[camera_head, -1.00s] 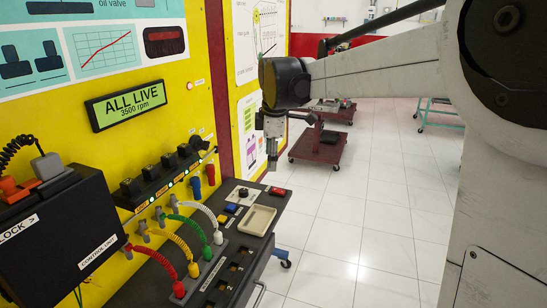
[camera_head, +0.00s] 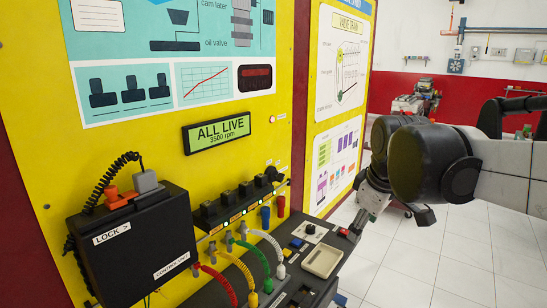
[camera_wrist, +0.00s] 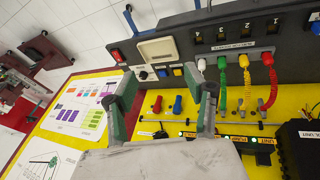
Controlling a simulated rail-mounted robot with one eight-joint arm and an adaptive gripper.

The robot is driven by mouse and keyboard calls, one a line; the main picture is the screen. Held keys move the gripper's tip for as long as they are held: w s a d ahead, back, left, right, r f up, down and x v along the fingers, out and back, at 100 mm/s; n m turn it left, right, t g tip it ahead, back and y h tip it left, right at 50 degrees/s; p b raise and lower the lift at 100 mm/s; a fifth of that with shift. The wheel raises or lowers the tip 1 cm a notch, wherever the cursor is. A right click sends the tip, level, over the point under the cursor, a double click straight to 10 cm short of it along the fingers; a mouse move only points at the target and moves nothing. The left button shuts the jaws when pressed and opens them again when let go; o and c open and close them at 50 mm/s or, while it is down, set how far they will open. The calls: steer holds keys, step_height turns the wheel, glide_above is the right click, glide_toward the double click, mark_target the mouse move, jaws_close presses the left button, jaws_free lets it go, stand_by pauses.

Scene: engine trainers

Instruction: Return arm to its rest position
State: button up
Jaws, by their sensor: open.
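My arm reaches in from the right edge in the head view, its dark wrist in front of the white floor and the panel's right edge. My gripper (camera_head: 356,226) is small there, tilted down and to the left, near the right end of the console. In the wrist view my gripper (camera_wrist: 166,82) shows two grey-green fingers spread apart with nothing between them. The console (camera_wrist: 240,40) lies beyond the fingertips; I cannot tell the exact gap.
The yellow panel (camera_head: 130,150) carries a lit "ALL LIVE" display (camera_head: 217,132). A black control unit box (camera_head: 135,245) is at lower left. Coloured cables, including a green one (camera_head: 255,257), run to the console beside a cream tray (camera_head: 322,261). White floor (camera_head: 455,250) is open at right.

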steer(key=s+f+m+t, duration=0.1)
steer(key=s+f+m, duration=0.3)
steer(key=s, duration=0.4)
steer(key=s+f+m+t, duration=0.1)
steer(key=s+f+m, duration=0.3)
steer(key=s, duration=0.4)
steer(key=shift+s+m, duration=0.4)
